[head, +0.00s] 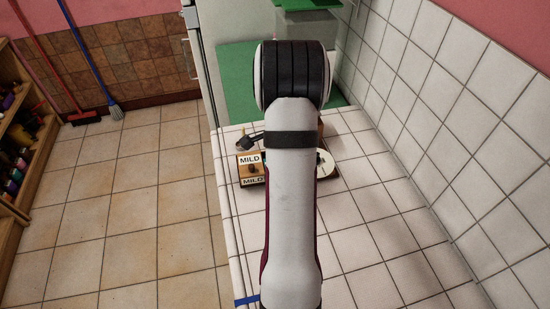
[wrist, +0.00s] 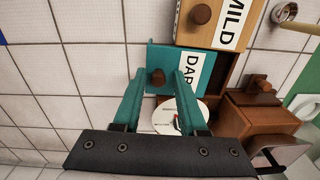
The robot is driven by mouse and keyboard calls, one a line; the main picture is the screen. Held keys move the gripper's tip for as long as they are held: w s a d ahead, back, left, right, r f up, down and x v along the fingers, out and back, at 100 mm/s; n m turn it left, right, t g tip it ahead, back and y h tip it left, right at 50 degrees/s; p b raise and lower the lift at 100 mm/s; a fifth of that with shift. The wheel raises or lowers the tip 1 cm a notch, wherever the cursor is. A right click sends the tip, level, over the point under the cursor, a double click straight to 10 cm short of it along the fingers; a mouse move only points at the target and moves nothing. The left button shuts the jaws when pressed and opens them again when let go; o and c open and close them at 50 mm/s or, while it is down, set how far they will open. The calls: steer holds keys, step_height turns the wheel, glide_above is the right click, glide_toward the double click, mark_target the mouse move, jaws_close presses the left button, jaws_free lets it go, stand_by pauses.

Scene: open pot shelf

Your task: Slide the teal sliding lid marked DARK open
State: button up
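The teal lid (wrist: 160,55) is in the upper middle of the wrist view, with a white label reading "DAR", its last letter cut off by a finger. A round brown knob (wrist: 157,77) stands on it. My gripper (wrist: 159,74) is open, its two teal fingers either side of the knob in the picture, with gaps. I cannot tell whether they reach down to the knob's depth. In the head view my arm hides the gripper and the teal lid.
A wooden lid marked MILD (wrist: 215,22) with a brown knob adjoins the teal lid; the MILD box (head: 250,170) shows left of my arm. A white disc (wrist: 168,116) lies below the fingers. Brown wooden blocks (wrist: 255,112) stand right. A tiled wall (head: 465,120) bounds the counter's right.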

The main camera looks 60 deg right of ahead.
steer(key=shift+s+a+f, duration=0.25)
steer(key=shift+s+a, duration=0.5)
steer(key=shift+a, duration=0.15)
steer(key=shift+s+a+f, duration=0.2)
steer(key=shift+s+a, duration=0.55)
steer(key=shift+a, duration=0.15)
steer(key=shift+w+d, duration=0.2)
step_height(320, 180, up, 5)
steer(key=shift+r, duration=0.1)
